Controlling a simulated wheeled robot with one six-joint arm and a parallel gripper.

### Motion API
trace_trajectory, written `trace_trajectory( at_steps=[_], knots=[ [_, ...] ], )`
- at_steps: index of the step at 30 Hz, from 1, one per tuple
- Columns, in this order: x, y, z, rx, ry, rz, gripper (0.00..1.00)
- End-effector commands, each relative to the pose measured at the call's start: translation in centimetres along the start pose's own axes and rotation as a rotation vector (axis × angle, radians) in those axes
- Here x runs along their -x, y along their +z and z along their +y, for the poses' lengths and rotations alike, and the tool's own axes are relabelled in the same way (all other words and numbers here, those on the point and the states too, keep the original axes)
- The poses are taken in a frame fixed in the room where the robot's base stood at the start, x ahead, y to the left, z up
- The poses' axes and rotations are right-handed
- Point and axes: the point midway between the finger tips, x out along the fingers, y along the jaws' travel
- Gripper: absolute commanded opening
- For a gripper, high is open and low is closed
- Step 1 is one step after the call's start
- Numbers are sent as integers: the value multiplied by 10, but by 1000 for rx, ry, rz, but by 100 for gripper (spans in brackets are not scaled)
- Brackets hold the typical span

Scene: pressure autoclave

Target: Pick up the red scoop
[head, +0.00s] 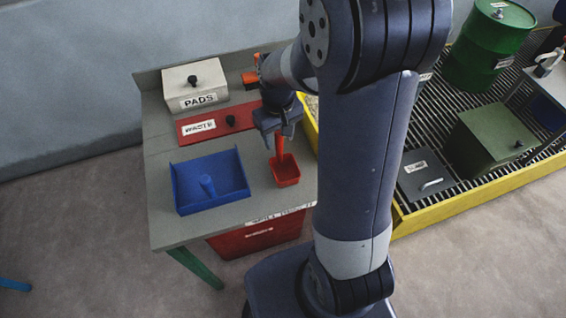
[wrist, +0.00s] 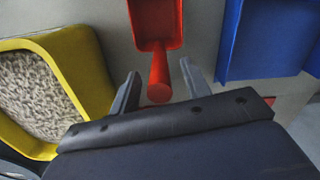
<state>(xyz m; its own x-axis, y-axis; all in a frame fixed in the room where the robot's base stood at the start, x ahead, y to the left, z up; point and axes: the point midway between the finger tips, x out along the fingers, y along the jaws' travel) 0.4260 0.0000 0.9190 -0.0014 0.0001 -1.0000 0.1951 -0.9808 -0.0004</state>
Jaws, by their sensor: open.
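The red scoop (head: 285,172) rests on the grey table, with its square bowl toward the front and its handle pointing up and back toward my gripper. My gripper (head: 277,129) is open above the handle end. In the wrist view the scoop (wrist: 156,28) shows its bowl at the top and its round handle end between the two fingers of my gripper (wrist: 160,92). A gap shows on both sides of the handle. I cannot tell how far the fingertips are above it.
A blue tray (head: 181,188) with an upright post stands left of the scoop. Behind are a red WASTE lid (head: 228,124) and a PADS box (head: 190,77). A yellow bin (wrist: 88,72) of granules stands on the other side. A green drum (head: 487,50) stands at the back right.

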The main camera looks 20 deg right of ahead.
Motion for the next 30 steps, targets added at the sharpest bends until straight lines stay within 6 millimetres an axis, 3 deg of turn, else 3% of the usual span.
trace_trajectory(
  at_steps=[4,12,27,30],
  knots=[
    [-15,0,0,0,0,-1,45],
    [-18,0,0,0,0,2,45],
    [-17,-1,0,0,0,2,4],
    [-17,-1,0,0,0,2,0]
  ],
)
